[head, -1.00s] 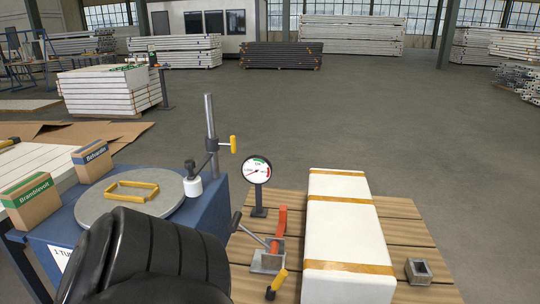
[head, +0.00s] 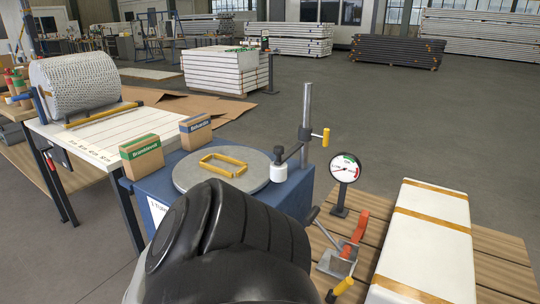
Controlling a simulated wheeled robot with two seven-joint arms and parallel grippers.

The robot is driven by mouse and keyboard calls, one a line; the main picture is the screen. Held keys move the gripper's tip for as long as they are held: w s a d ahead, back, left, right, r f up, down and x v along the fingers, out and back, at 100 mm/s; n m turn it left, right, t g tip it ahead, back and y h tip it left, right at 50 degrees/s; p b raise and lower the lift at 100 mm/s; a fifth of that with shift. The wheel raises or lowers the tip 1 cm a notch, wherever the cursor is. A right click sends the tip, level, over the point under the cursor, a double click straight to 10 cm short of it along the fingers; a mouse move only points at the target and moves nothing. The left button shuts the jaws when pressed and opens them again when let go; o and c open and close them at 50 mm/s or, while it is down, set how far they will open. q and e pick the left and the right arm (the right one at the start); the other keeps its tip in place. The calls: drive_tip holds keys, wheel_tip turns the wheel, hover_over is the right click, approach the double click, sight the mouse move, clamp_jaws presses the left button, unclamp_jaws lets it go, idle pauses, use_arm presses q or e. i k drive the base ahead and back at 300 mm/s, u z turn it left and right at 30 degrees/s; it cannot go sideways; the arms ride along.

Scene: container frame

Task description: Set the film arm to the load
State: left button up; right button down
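A grey upright post (head: 306,105) stands at the back right edge of a blue turntable stand (head: 300,198). On it is a clamp with a yellow handle (head: 326,137), and a dark arm reaches left to a small white cylinder with a black knob (head: 279,170). This looks like the film arm. The round grey turntable (head: 190,180) carries a flat yellow frame-like piece (head: 223,158). A long white package with tan bands (head: 432,237) lies on a wooden pallet at right. My own black arm part covers the front of the stand. Neither gripper shows.
A dial gauge (head: 344,168) and a red-handled tool (head: 354,238) stand by the pallet (head: 505,264). Two labelled cartons (head: 142,158) (head: 195,132) sit left of the turntable. A wrapped roll (head: 78,82) lies on a white table (head: 75,139).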

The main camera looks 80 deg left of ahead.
sight(278, 168)
drive_tip(key=u, duration=2.6)
